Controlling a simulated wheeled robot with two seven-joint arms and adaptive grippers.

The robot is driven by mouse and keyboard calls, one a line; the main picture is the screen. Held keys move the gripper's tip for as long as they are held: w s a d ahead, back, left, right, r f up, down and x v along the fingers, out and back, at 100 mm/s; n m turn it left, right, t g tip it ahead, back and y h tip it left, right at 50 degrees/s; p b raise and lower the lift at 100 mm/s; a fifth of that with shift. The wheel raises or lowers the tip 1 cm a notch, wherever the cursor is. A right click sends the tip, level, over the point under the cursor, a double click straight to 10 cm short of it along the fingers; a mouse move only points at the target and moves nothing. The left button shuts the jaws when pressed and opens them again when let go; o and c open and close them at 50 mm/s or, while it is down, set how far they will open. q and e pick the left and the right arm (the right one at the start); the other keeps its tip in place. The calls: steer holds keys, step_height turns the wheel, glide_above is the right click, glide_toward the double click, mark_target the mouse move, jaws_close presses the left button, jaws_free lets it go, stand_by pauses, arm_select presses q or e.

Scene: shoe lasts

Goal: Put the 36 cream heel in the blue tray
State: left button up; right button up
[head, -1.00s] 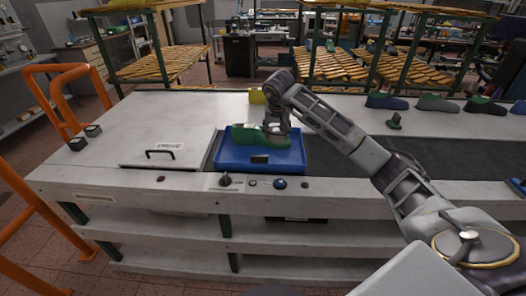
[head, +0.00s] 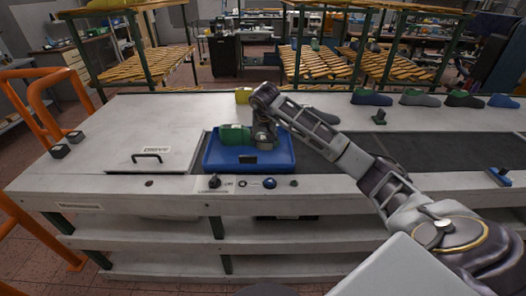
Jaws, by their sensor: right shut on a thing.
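The blue tray (head: 283,161) sits on the bench, left of the middle. A green shoe last (head: 234,135) is over the tray's back half, its rounded green end pointing left. My right gripper (head: 263,141) reaches down over the tray and is shut on this last at its right end. The gripper hides that end, so I cannot make out a cream heel or a size number. I cannot tell whether the last touches the tray floor. My left gripper is not in view.
A lidded panel with a black handle (head: 147,156) lies left of the tray. Knobs (head: 269,183) line the front edge. A dark belt (head: 400,155) runs right. Several lasts (head: 419,99) stand along the back right. A yellow block (head: 242,96) is behind the tray.

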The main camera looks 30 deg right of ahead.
steer(key=shift+f, duration=3.15)
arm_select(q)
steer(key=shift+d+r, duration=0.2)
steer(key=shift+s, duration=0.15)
